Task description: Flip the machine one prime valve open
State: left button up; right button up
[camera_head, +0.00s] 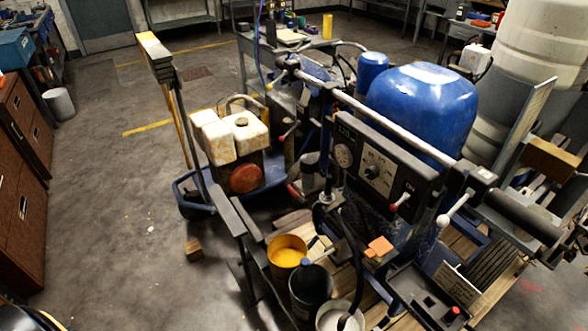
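A line striper with a large blue tank (425,105) stands at right centre on wooden slats. Its black control panel (385,165) faces me, with a lit display, a round gauge and a dial. A red-tipped lever (400,202) sticks out at the panel's lower edge. A lever with a white ball end (445,219) is to its right. Another red-tipped lever (289,132) shows behind, near the upper handlebar. I cannot tell which lever is the prime valve of machine one, nor its setting. Neither of my grippers can be made out in this view.
A yellow paint bucket (287,250), a dark bucket (311,292) and a pale bucket (341,318) stand before the striper. A blue cart (195,197) with a white-tanked engine (232,132) is behind left. Brown drawers (22,175) line the left. The left floor is mostly clear.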

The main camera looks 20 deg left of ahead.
aim_at(296, 195)
jog(key=i+j+u, duration=0.3)
jog(key=i+j, duration=0.55)
jog(key=j, duration=0.1)
